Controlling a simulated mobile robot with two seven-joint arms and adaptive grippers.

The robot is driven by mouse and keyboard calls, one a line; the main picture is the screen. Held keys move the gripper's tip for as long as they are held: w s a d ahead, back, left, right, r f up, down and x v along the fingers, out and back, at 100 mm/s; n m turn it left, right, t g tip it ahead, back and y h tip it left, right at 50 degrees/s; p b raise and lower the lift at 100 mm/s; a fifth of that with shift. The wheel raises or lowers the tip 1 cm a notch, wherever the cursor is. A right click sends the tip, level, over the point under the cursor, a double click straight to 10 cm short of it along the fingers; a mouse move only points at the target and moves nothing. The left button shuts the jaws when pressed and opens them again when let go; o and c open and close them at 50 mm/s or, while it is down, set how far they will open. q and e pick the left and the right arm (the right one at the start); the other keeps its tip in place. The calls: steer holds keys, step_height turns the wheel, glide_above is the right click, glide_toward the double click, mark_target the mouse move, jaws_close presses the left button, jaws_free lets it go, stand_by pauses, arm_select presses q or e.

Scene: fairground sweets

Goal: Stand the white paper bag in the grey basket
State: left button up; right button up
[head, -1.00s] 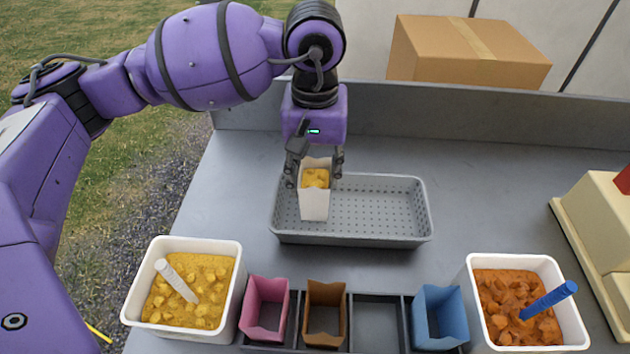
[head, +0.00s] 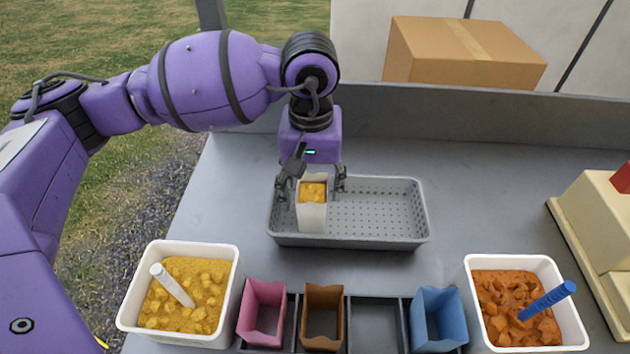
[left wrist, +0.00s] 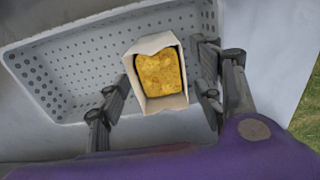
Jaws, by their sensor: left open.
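The white paper bag (head: 312,216), filled with yellow pieces, stands upright in the left part of the grey basket (head: 390,241). In the left wrist view the bag (left wrist: 165,103) is seen from above, with the perforated wall of the basket (left wrist: 60,60) behind it. My left gripper (head: 312,185) is open around the top of the bag, one finger on each side. In the left wrist view its fingers (left wrist: 158,85) look spread, with a gap on at least the right side. The bag's underside is hidden. My right gripper is not in view.
A tub of yellow sweets (head: 128,318) with a white scoop stands front left, and a tub of orange pieces (head: 578,335) front right. Between them a rack holds pink (head: 262,315), brown (head: 324,325) and blue (head: 437,320) bags. A cardboard box (head: 460,60) is behind the back ledge.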

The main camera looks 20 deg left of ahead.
arm_select(q)
step_height(320, 180, up, 12)
steer(key=shift+r, duration=0.2)
stand_by(0.4)
stand_by(0.4)
